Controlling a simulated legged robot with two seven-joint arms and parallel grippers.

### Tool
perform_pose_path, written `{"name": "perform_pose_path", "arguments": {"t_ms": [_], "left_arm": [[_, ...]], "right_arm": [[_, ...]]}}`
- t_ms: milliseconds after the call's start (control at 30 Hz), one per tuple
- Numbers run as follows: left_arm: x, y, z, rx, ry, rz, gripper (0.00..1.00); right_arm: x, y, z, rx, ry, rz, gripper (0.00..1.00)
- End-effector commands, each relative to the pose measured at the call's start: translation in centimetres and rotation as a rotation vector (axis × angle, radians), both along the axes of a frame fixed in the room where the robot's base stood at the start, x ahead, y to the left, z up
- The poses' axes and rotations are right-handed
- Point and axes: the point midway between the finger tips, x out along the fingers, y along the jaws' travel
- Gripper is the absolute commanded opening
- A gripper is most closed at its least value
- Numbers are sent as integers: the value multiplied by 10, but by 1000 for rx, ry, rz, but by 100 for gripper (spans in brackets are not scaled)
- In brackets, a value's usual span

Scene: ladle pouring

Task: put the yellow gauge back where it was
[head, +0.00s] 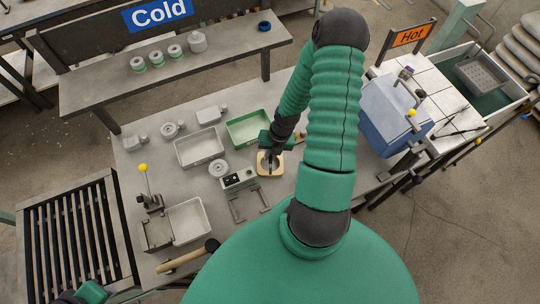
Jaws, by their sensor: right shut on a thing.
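The yellow gauge (263,170) is a small, pale yellow, squarish piece low over the grey table, right of the small control box. My right gripper (272,158) reaches down from above and is shut on it, hiding part of its top. I cannot tell whether the gauge touches the table. A bit of my left arm shows at the bottom left corner, but its jaws cannot be made out.
A green tray (228,131) and a grey tray (181,149) lie behind the gauge. The control box (238,181) and a grey U-shaped bracket (238,213) are close to its left. A yellow-knobbed lever (144,169) stands further left. A blue box (372,118) is at right.

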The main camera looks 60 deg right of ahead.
Motion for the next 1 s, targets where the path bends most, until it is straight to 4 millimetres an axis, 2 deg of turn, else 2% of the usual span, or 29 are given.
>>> {"name": "perform_pose_path", "arguments": {"t_ms": [67, 333, 367, 500, 833, 933, 1000], "left_arm": [[0, 0, 0, 0, 0, 0, 36], [0, 0, -1, 0, 0, 0, 36], [0, 0, -1, 0, 0, 0, 36], [0, 0, 0, 0, 0, 0, 36], [0, 0, 1, 0, 0, 0, 36], [0, 0, 1, 0, 0, 0, 36], [0, 0, 1, 0, 0, 0, 36]], "right_arm": [[0, 0, -8, 0, 2, -1, 0], [0, 0, -9, -1, 0, 0, 0], [0, 0, -9, -1, 0, 0, 12], [0, 1, -9, -2, 1, 0, 31], [0, -1, -6, -2, 0, -1, 31], [-1, -3, 5, -2, -3, -3, 31], [-4, -5, 20, -6, -3, -3, 31]]}}
